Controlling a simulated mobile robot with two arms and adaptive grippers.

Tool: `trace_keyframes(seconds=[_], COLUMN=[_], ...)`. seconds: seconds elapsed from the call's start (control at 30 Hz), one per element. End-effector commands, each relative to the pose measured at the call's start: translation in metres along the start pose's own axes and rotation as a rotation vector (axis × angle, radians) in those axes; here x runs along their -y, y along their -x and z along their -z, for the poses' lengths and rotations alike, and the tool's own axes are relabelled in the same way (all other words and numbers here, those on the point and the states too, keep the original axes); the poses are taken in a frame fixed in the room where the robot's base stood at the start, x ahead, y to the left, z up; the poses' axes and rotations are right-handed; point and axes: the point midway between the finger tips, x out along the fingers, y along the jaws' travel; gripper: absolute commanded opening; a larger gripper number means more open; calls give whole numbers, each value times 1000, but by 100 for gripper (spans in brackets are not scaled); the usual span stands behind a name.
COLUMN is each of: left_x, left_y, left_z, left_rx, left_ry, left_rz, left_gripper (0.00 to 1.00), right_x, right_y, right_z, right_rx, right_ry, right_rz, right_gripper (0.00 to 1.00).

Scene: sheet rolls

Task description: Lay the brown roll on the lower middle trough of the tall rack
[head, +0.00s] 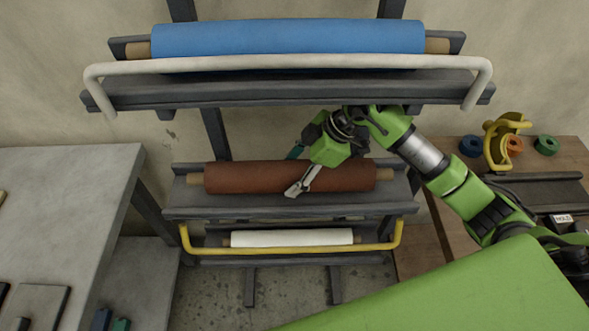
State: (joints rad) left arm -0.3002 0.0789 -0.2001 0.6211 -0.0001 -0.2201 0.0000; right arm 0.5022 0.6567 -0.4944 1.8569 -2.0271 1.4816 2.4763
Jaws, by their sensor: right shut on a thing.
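The brown roll (250,177) lies level, left to right, at the lower middle trough (190,211) of the tall rack (216,135). Its pale core ends show on both sides. My right gripper (301,184) reaches down from the upper right, its fingers shut on the roll right of its middle. The trough's back edge shows behind the roll and its front ledge below it. Whether the roll's underside touches the trough is hard to tell. My left gripper is not in view.
A blue roll (290,38) lies on the upper trough behind a white bar (290,65), above my right arm. A white roll (291,238) lies below, behind a yellow bar (290,250). A grey table (70,200) stands left, a wooden bench (455,152) right.

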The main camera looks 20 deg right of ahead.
Motion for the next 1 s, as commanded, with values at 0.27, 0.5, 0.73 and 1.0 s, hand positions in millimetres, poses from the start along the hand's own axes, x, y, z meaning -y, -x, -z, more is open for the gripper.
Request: trace_keyframes(seconds=[0.27, 0.5, 0.73, 1.0], left_x=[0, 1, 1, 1], left_y=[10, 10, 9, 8], left_z=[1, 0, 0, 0], left_rx=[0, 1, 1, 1], left_ry=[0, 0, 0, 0], left_rz=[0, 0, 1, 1], left_gripper=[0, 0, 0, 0], right_x=[-6, -6, -6, -3], right_y=[-6, -9, -11, -18], right_z=[0, -3, -4, -11], right_rx=[-11, -11, -11, 1], right_ry=[-36, -34, -34, -38], right_rz=[62, 58, 58, 65], right_gripper=[6, 6, 6, 78])
